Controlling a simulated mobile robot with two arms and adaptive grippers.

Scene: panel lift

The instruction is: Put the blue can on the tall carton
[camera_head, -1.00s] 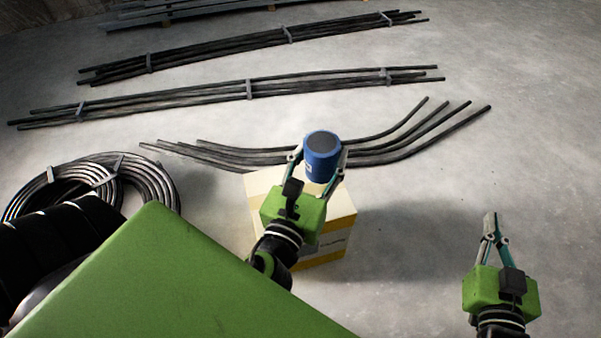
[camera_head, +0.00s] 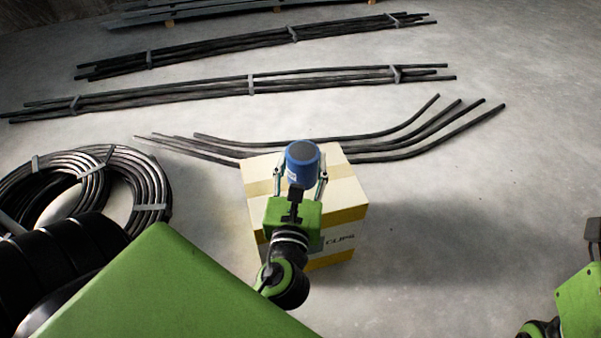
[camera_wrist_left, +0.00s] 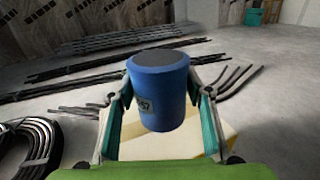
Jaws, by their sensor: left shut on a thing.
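The blue can (camera_head: 301,166), with a dark grey top, is upright in my left gripper (camera_head: 299,182). The gripper's two fingers are shut on its sides, as the left wrist view also shows for the can (camera_wrist_left: 158,92) and the gripper (camera_wrist_left: 160,112). The tall carton (camera_head: 342,187) is cream with yellow bands and dark lettering on its front. In the head view the can lies over the carton's top. I cannot tell whether its bottom touches the carton.
Bent black rods (camera_head: 400,148) lie on the floor just behind the carton. Straight bundles of rods (camera_head: 180,100) lie farther back. A black coil (camera_head: 150,190) lies at the left. The concrete floor to the right of the carton is clear.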

